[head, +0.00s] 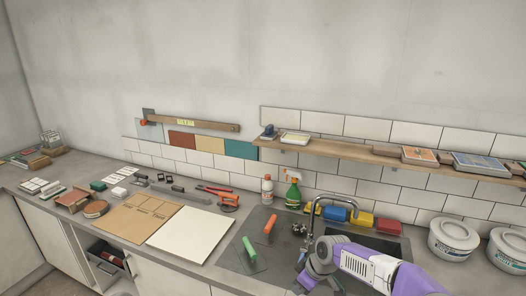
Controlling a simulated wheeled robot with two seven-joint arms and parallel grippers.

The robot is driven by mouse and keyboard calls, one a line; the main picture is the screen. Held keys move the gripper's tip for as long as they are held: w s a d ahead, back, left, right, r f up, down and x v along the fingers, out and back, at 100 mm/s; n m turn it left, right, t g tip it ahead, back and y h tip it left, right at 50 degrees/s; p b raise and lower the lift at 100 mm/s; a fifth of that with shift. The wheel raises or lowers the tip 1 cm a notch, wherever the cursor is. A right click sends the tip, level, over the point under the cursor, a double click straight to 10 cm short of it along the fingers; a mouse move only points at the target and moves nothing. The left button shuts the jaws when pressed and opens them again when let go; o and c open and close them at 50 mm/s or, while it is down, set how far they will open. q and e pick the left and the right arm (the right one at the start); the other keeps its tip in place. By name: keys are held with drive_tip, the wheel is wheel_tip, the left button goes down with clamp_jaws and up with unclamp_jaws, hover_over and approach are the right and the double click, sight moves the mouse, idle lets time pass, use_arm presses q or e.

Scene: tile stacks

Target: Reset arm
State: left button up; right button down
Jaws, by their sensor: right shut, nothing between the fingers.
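My right arm, purple and white, comes in from the lower right. Its dark grey gripper (306,281) is low over the front of the counter near the sink, shut and empty. The fingers are small in this view. My left gripper and arm are not in view.
The counter holds a brown board (137,219), a white board (190,235) and a dark mat (236,259) with a green-handled tool (249,249). A faucet (313,211), a green spray bottle (293,195) and white buckets (453,239) stand near my right arm. A wooden shelf (345,151) hangs above.

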drive_tip(key=s+a+f+m+g+y+b, duration=0.1)
drive_tip(key=s+f+m, duration=0.2)
drive_tip(key=s+f, duration=0.55)
drive_tip(key=s+a+f+m+b, duration=0.1)
drive_tip(key=s+a+f+m, duration=0.2)
drive_tip(key=f, duration=1.1)
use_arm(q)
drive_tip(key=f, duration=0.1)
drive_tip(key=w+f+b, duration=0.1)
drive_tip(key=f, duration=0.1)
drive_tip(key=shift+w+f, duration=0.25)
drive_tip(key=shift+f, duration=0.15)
use_arm(e)
drive_tip(key=s+d+f+m, duration=0.1)
drive_tip(key=s+f+m, duration=0.2)
drive_tip(key=s, duration=0.4)
drive_tip(key=s+d+f+m, duration=0.2)
drive_tip(key=s+f+m, duration=0.2)
drive_tip(key=s, duration=0.3)
drive_tip(key=shift+s+f+g, duration=0.2)
drive_tip(key=shift+f+g, duration=0.2)
drive_tip(key=shift+f, duration=0.35)
